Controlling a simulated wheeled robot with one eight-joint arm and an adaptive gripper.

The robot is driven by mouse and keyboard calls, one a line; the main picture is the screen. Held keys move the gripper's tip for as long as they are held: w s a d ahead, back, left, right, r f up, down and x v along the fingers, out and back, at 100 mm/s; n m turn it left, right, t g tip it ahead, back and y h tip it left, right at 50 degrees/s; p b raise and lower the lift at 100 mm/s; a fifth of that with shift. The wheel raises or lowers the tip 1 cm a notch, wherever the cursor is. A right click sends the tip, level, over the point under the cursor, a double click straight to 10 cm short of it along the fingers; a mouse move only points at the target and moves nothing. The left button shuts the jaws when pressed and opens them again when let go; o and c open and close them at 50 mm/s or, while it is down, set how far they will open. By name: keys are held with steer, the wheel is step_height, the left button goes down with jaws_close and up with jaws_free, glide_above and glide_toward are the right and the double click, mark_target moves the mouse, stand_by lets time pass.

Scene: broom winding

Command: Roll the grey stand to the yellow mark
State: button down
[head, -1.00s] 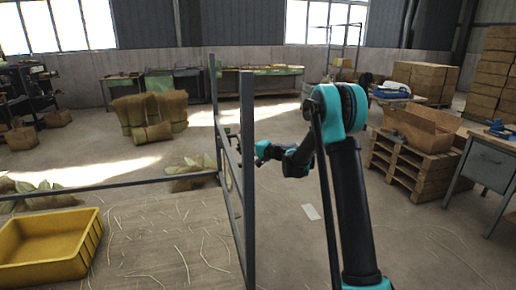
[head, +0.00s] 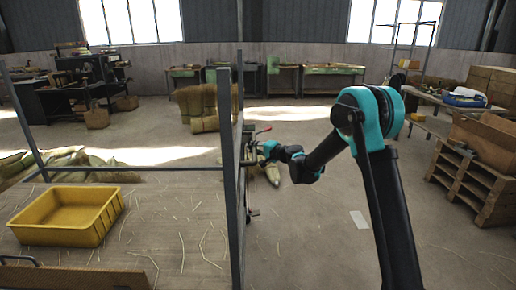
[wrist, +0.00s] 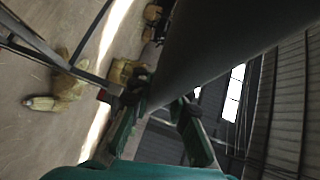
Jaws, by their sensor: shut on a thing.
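The grey stand (head: 232,205) is a tall frame of grey posts and bars just left of the middle in the head view, upright on the floor. My gripper (head: 266,150) reaches in from the right at its side, beside a small red part. In the wrist view my gripper's two green-and-black fingers (wrist: 160,125) lie on either side of a thick dark grey post (wrist: 215,45), and they are shut on it. The contact itself is partly hidden. I see no yellow mark on the floor in either view.
A yellow bin (head: 68,218) is at the left, with straw strewn on the floor around it. Straw bundles (head: 200,105) stand behind the stand. A wooden pallet with boxes (head: 475,180) is at the right. A pale sheet (head: 359,219) lies on open floor right of the stand.

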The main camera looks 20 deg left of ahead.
steer(key=shift+w+a+r, duration=0.1)
steer(key=shift+w+r, duration=0.05)
steer(key=shift+r, duration=0.05)
steer(key=c, duration=1.4)
jaws_free()
steer(key=shift+f, duration=0.1)
steer(key=v, duration=1.2)
steer(key=shift+s, duration=0.2)
